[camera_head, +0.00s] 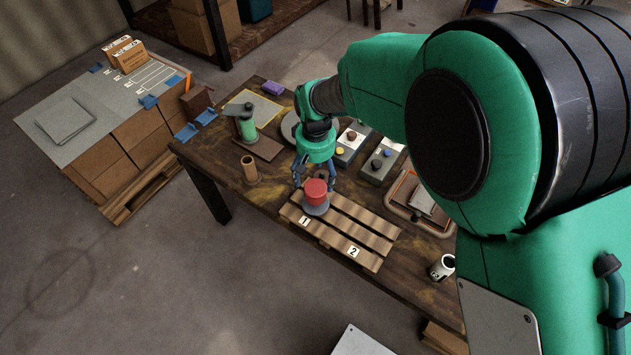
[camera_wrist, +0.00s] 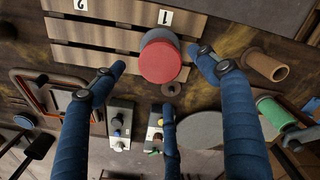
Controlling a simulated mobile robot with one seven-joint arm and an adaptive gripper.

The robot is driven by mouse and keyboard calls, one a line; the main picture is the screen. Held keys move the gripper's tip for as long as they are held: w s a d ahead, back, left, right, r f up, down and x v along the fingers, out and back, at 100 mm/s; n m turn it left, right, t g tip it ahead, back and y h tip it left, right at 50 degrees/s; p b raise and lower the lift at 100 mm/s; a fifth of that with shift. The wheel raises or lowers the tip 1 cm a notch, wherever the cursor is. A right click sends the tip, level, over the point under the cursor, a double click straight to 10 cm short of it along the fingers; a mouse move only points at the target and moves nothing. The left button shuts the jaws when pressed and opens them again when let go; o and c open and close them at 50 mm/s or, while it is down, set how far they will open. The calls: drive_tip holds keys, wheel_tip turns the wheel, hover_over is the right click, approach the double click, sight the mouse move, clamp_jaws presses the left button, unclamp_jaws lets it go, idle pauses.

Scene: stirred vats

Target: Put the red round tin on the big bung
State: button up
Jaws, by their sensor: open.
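The red round tin (camera_head: 316,190) sits on top of a wider grey round piece (camera_head: 317,209), which looks like the big bung, near label 1 on a slatted wooden pallet (camera_head: 365,230). In the wrist view the red tin (camera_wrist: 160,62) covers most of the grey piece (camera_wrist: 160,37), whose rim shows along one side. My gripper (camera_head: 314,173) is open just behind and above the tin. Its blue fingers (camera_wrist: 157,70) are spread around the tin in the wrist view, with visible gaps to it. Nothing is held.
A brown tube (camera_head: 249,168) and a green device (camera_head: 246,127) stand left of the pallet. Control boxes (camera_head: 378,165) and a framed tray (camera_head: 420,200) lie behind and to the right. A white mug (camera_head: 441,267) stands near the table's right end. The pallet beside label 2 is clear.

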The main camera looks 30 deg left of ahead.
sight(316, 187)
drive_tip(key=shift+r+p, duration=0.3)
drive_tip(key=shift+r, duration=1.85)
drive_tip(key=w+d+r+m+t+y, duration=0.1)
drive_tip(key=w+d+r+m, duration=0.15)
drive_tip(key=d+r, duration=1)
drive_tip(key=w+d+r+m+t, duration=0.1)
drive_tip(key=w+d+r+m, duration=0.15)
drive_tip(key=d+r, duration=1)
drive_tip(key=s+d+r+m+t, duration=0.1)
drive_tip(key=s+d+m, duration=0.1)
drive_tip(key=s+d, duration=0.3)
drive_tip(key=s+d+m+t, duration=0.1)
drive_tip(key=s+d, duration=0.5)
drive_tip(key=d, duration=0.8)
drive_tip(key=s+d+r+m+t+h, duration=0.1)
drive_tip(key=s+d+m, duration=0.1)
drive_tip(key=s+d, duration=0.3)
drive_tip(key=d, duration=0.4)
drive_tip(key=shift+s+d+r+m+t, duration=0.25)
drive_tip(key=shift+s+r+m+t, duration=0.05)
drive_tip(key=shift+s+r, duration=0.05)
